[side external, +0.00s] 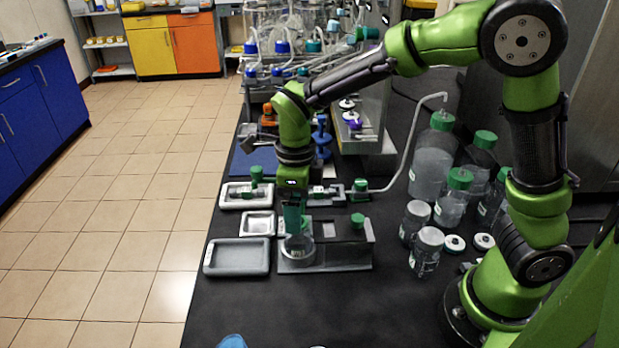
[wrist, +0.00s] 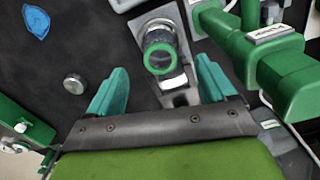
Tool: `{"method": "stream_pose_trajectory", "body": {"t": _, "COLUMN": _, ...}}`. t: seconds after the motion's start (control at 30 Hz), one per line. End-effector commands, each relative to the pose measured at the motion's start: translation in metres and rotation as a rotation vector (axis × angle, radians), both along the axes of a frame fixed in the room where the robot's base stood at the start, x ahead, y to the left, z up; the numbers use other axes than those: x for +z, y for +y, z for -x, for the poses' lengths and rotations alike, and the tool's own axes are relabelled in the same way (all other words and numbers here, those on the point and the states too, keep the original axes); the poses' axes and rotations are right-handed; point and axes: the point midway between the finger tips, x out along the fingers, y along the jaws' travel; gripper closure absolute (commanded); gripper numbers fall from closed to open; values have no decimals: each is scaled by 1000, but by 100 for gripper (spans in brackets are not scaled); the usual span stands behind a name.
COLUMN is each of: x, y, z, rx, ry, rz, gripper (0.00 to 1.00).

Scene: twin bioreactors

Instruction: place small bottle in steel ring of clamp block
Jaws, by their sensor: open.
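The small bottle (side external: 298,252), clear with a green neck, stands upright at the left end of the grey clamp block (side external: 340,257). The wrist view looks down on the bottle's green rim (wrist: 160,59) over the metal block. The steel ring cannot be made out clearly, but the bottle appears to be at its place on the block. My gripper (side external: 293,218) points down just above the bottle. Its teal fingers (wrist: 162,84) are open and spread to either side in the wrist view, with nothing held between them.
A grey tray (side external: 236,258) and a smaller tray (side external: 257,224) lie left of the block. Green-capped bottles (side external: 434,155) and smaller jars (side external: 427,250) stand to the right. A tube arches behind the block.

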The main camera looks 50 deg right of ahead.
Motion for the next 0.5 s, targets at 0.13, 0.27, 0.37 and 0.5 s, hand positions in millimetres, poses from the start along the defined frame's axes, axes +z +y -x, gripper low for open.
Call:
{"method": "stream_pose_trajectory", "body": {"t": 0.13, "x": 24, "y": 0, "z": -1, "rx": 0, "ry": -4, "rz": -1, "gripper": 16}}
{"method": "stream_pose_trajectory", "body": {"t": 0.27, "x": 35, "y": -1, "z": 0, "rx": 3, "ry": -3, "rz": -3, "gripper": 16}}
{"method": "stream_pose_trajectory", "body": {"t": 0.37, "x": 42, "y": -4, "z": 3, "rx": 58, "ry": -14, "rz": -24, "gripper": 16}}
{"method": "stream_pose_trajectory", "body": {"t": 0.5, "x": 60, "y": -18, "z": 17, "rx": 298, "ry": -79, "rz": -92, "gripper": 16}}
